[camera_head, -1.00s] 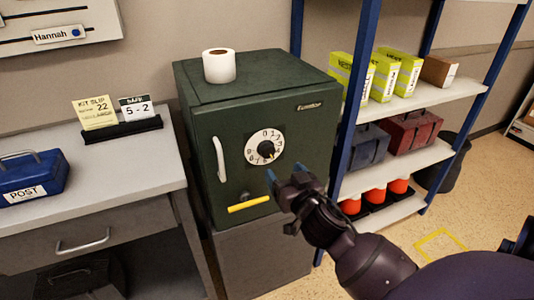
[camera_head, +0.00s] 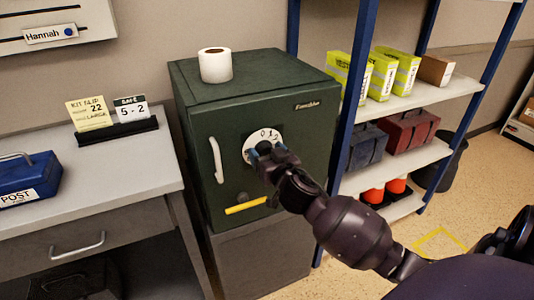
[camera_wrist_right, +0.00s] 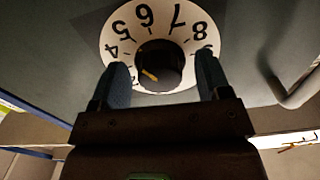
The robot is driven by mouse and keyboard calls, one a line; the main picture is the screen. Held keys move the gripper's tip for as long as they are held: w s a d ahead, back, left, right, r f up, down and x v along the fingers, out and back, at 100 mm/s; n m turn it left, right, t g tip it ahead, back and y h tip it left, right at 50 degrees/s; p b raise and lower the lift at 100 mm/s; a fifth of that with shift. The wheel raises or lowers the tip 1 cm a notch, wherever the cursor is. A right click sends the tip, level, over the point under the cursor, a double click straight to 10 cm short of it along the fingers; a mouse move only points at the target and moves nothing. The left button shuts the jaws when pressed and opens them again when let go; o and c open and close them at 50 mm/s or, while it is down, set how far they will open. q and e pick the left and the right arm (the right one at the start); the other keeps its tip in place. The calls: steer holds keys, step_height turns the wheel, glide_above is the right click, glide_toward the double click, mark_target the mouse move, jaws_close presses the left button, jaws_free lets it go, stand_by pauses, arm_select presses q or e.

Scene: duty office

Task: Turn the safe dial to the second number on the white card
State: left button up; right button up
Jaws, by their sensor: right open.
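The white card (camera_head: 131,110) reads "SAFE 5 - 2" and stands in a black holder on the desk. The safe (camera_head: 300,150) is dark green. Its white dial (camera_head: 262,136) is partly hidden behind my right gripper (camera_head: 268,152). In the right wrist view the dial (camera_wrist_right: 122,48) appears upside down, with 4 to 8 readable. My left gripper is not in view.
A white lever handle (camera_head: 216,160) is left of the dial, and a yellow bar (camera_head: 246,205) is below it. A paper roll (camera_head: 215,65) stands on the safe. A yellow kit slip (camera_head: 90,113) stands beside the card. A shelf unit (camera_head: 430,98) stands close at right.

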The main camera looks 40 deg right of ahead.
steer(key=c, duration=0.9)
